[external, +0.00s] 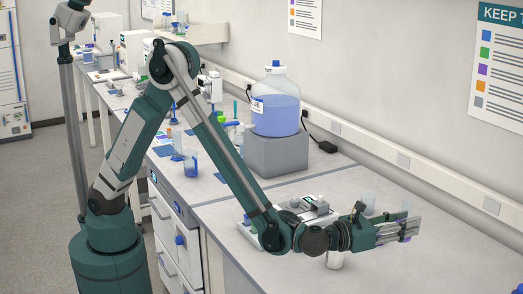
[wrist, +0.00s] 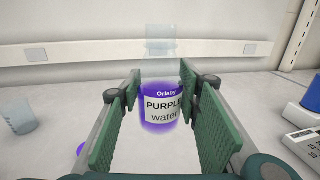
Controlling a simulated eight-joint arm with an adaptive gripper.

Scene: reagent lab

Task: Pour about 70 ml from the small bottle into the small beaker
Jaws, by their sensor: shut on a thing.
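The small bottle (wrist: 161,106) is clear, with purple liquid in its lower part and a label reading "PURPLE water". It looks upright in the wrist view, between the green pads of my gripper (wrist: 158,110). My gripper is shut on it. In the external view my gripper (external: 398,230) reaches low over the right bench and mostly hides the bottle. A small clear beaker (wrist: 19,116) stands at the left of the wrist view, apart from the gripper, and looks empty. Pale glass shapes (external: 369,202) show behind the gripper in the external view; I cannot tell which is which.
A white device with buttons (wrist: 304,145) and a blue item are at the right of the wrist view. A large jug of blue liquid (external: 275,110) stands on a grey block (external: 277,155).

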